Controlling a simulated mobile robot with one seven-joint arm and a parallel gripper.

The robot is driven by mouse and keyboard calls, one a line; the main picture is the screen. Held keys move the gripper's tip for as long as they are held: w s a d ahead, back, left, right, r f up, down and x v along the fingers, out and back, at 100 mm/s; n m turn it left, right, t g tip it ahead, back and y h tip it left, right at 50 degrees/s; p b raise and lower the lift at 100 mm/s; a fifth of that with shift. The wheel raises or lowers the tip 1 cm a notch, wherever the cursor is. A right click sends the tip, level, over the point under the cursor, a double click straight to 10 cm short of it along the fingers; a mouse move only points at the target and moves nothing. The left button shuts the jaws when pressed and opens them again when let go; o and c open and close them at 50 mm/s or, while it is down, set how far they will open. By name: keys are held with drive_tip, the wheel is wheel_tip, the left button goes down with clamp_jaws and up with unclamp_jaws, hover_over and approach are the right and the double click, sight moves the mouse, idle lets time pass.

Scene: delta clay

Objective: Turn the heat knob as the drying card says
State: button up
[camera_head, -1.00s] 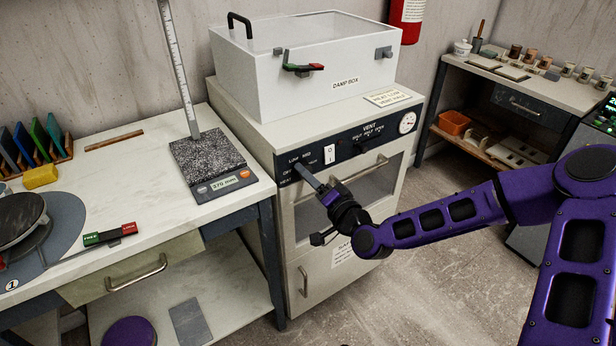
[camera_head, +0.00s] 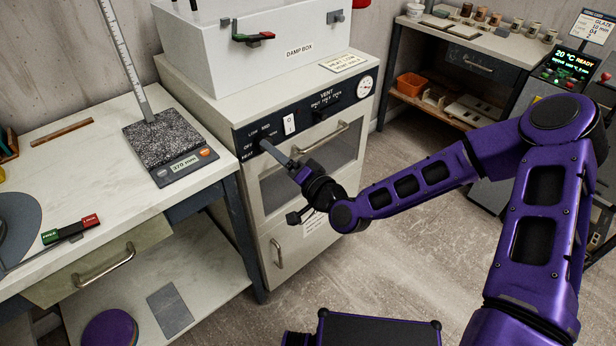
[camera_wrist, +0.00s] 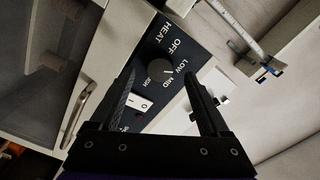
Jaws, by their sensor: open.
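The heat knob (camera_wrist: 158,72) is a dark round knob on the black control panel (camera_wrist: 205,35), with HEAT, OFF, LOW and MID printed around it. A pale mark shows on its side toward LOW and MID; I cannot tell exactly which it points to. My gripper (camera_wrist: 160,80) is open, its fingers on either side of the knob in the wrist view; contact is not clear. In the head view my gripper (camera_head: 268,148) is at the panel's left part and hides the knob. A cream card (camera_head: 345,63) on the cabinet top reads HEAT LOW; its second line is blurred.
A white rocker switch (camera_head: 289,124) sits right of the knob. The vent control (camera_head: 326,110) and a round gauge (camera_head: 365,84) are farther right. The damp box (camera_head: 260,45) stands on top. A cabinet handle (camera_head: 322,138) runs below the panel. A worktable (camera_head: 80,165) is at left.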

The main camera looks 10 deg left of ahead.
drive_tip(key=p+v, duration=0.2)
drive_tip(key=v, duration=1.2)
drive_tip(key=shift+p, duration=0.35)
drive_tip(key=shift+s+d, duration=0.1)
